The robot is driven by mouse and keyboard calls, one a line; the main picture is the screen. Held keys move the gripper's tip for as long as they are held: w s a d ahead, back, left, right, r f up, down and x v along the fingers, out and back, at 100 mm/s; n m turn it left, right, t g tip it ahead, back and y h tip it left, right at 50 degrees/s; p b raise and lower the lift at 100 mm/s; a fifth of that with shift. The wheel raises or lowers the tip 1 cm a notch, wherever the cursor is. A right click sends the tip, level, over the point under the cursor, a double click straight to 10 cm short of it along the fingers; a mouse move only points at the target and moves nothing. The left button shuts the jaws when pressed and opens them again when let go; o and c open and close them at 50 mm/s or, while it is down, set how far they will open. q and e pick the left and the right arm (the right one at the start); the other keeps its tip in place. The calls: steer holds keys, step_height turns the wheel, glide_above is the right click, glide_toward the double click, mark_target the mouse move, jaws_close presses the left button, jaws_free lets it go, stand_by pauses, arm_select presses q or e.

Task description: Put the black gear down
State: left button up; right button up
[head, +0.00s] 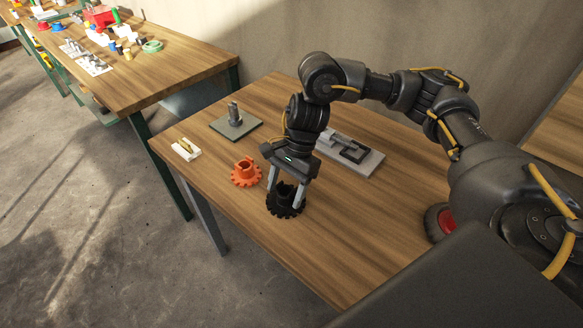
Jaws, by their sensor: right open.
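The black gear (284,205) rests on the wooden table, right of the orange gear. My right gripper (285,196) points down over it, jaws open, with a pale finger on each side of the gear's raised hub. Whether the fingers touch the hub cannot be told. The gear appears upright on its toothed base. My left gripper is not in view.
An orange gear (246,173) stands close to the left. Behind are a grey plate with a metal peg (235,121), a small white block with a brass piece (186,149), and a grey fixture (349,153).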

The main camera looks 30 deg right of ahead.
steer(key=v, duration=1.1)
steer(key=shift+r, duration=0.15)
steer(key=shift+d, duration=0.1)
